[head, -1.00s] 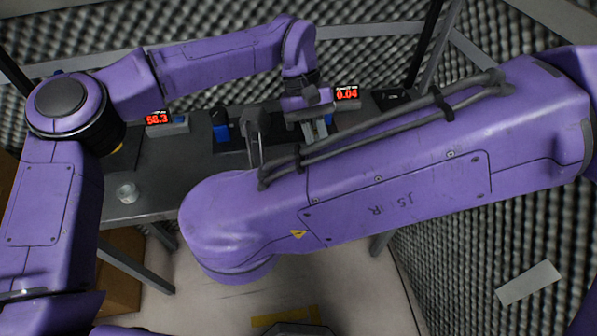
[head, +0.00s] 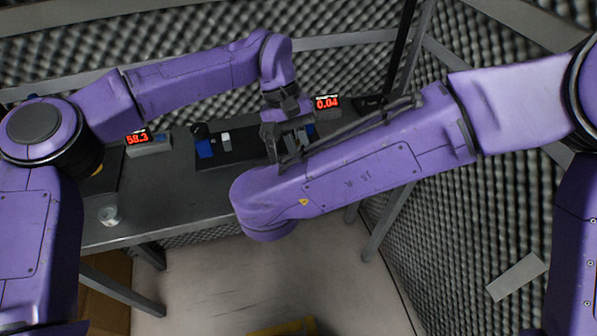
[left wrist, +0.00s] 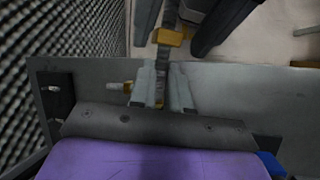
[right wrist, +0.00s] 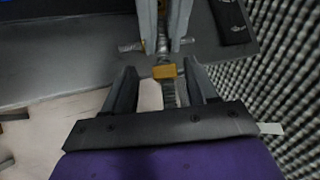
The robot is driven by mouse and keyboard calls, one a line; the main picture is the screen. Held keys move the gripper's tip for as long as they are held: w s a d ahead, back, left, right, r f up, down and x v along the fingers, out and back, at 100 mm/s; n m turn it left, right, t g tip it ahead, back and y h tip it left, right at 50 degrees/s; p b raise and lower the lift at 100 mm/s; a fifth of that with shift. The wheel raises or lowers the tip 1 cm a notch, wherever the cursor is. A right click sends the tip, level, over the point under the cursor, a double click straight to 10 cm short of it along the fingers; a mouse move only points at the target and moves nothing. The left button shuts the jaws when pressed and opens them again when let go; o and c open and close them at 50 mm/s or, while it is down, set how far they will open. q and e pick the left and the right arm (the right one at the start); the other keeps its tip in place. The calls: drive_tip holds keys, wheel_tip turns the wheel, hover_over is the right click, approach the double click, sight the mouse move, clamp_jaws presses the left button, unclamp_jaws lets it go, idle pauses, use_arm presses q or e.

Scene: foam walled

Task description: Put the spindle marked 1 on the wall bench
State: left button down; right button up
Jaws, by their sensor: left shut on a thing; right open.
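A grey spindle with a yellow block (right wrist: 165,71) is held in my left gripper (right wrist: 166,42). The spindle also shows in the left wrist view (left wrist: 172,18), running out between the left fingers (left wrist: 160,88). Its number cannot be read. My right gripper (right wrist: 165,92) is open, its fingers on either side of the spindle's free end, apart from it. In the head view the left gripper (head: 298,138) is over the front of the wall bench (head: 160,212); the right gripper is mostly hidden by my arms. A short crosswise rod (left wrist: 120,86) shows beside the left fingers; I cannot tell whether it belongs to the spindle.
On the bench stand a display reading 58.3 (head: 148,148), another reading 0.04 (head: 327,104), a blue block (head: 204,148), a small white piece (head: 226,141) and a clear jar (head: 108,215). The bench's front left is otherwise bare. Foam walls stand behind and at right.

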clamp_jaws()
use_arm(q)
drive_tip(key=c, duration=1)
unclamp_jaws()
